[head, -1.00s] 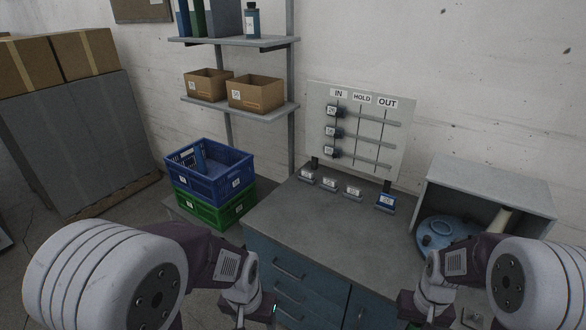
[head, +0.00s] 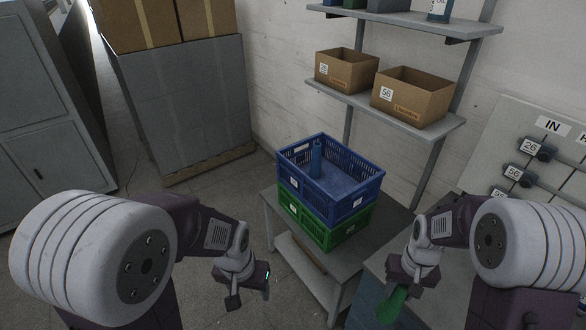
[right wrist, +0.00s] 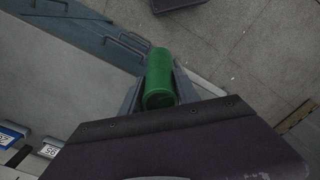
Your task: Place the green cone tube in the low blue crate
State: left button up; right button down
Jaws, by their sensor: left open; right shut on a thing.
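My right gripper (head: 405,288) is shut on the green cone tube (head: 393,307), held at the lower right of the head view, in front of the workbench. In the right wrist view the green tube (right wrist: 160,78) lies between the two fingers. The blue crate (head: 345,203) sits on top of a green crate (head: 310,226), left of my right gripper. A blue tube (head: 317,158) stands inside the blue crate. My left gripper (head: 250,290) is open and empty, low and left of the crates.
The crates stand on a small grey table (head: 385,232). A wall shelf (head: 430,118) with cardboard boxes is behind them. Stacked boxes on a grey block (head: 195,95) stand at the back left. The floor on the left is clear.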

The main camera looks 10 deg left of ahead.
aim_at(338, 193)
jog(key=i+j+u, duration=0.65)
jog(key=i, duration=0.45)
